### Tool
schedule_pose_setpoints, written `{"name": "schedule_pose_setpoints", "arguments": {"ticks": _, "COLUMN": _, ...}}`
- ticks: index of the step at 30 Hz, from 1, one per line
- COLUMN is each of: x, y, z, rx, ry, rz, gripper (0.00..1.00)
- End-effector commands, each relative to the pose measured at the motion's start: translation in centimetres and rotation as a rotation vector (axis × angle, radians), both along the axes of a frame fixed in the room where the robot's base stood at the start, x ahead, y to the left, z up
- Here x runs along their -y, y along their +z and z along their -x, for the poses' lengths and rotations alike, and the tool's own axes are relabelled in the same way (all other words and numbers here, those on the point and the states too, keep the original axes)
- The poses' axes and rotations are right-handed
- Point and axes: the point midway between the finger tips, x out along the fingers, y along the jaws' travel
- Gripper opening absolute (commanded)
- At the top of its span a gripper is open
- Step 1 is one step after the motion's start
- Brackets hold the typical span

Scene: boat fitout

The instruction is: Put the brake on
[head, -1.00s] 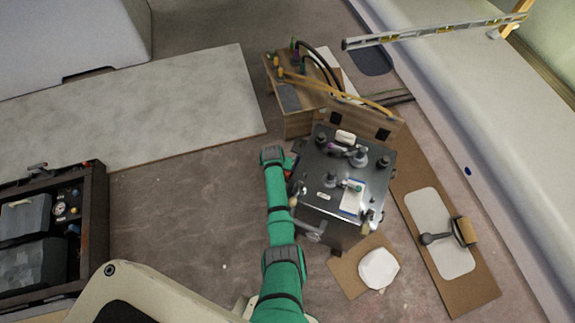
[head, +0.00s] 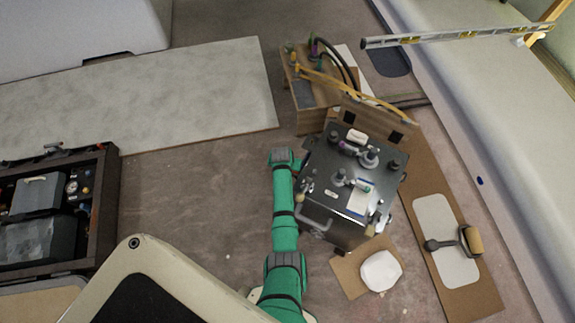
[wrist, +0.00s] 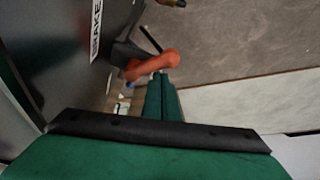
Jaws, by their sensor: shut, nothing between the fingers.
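The brake's orange-red lever (wrist: 152,64) sticks out on a dark arm from the side of a dark grey cabinet (wrist: 60,50) in the wrist view. A white label (wrist: 96,30) reading BRAKE is on that side, near the lever. My gripper (wrist: 161,82) is shut and empty. Its green fingertips are close to the lever's knob; I cannot tell if they touch. In the head view the grey cabinet (head: 335,207) stands right of my green arm. My gripper is hidden there below the wrist, and the lever is mostly hidden too.
A wooden box (head: 308,118) with hoses stands behind the cabinet. A brown board (head: 455,275) with a pedal-like part lies right. A white piece (head: 381,271) lies in front. A dark tool case (head: 105,210) is at left. The floor (head: 200,200) left of my arm is clear.

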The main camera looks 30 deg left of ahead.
Motion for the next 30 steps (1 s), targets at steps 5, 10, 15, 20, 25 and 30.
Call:
{"name": "schedule_pose_setpoints", "arguments": {"ticks": 5, "x": 0.1, "y": 0.0, "z": 0.0, "rx": -0.001, "ry": -0.001, "rz": 0.000, "gripper": 0.00}}
{"name": "schedule_pose_setpoints", "arguments": {"ticks": 10, "x": 0.1, "y": 0.0, "z": 0.0, "rx": 0.000, "ry": -0.001, "rz": 0.000, "gripper": 0.00}}
{"name": "schedule_pose_setpoints", "arguments": {"ticks": 15, "x": 0.1, "y": 0.0, "z": 0.0, "rx": 0.000, "ry": -0.001, "rz": 0.001, "gripper": 0.00}}
{"name": "schedule_pose_setpoints", "arguments": {"ticks": 20, "x": -0.4, "y": 0.2, "z": -0.4, "rx": 0.001, "ry": -0.002, "rz": 0.000, "gripper": 0.00}}
{"name": "schedule_pose_setpoints", "arguments": {"ticks": 25, "x": -1.5, "y": 0.6, "z": -1.4, "rx": 0.001, "ry": -0.008, "rz": 0.000, "gripper": 0.00}}
{"name": "schedule_pose_setpoints", "arguments": {"ticks": 30, "x": -2.3, "y": 1.0, "z": -2.0, "rx": 0.000, "ry": -0.015, "rz": 0.000, "gripper": 0.00}}
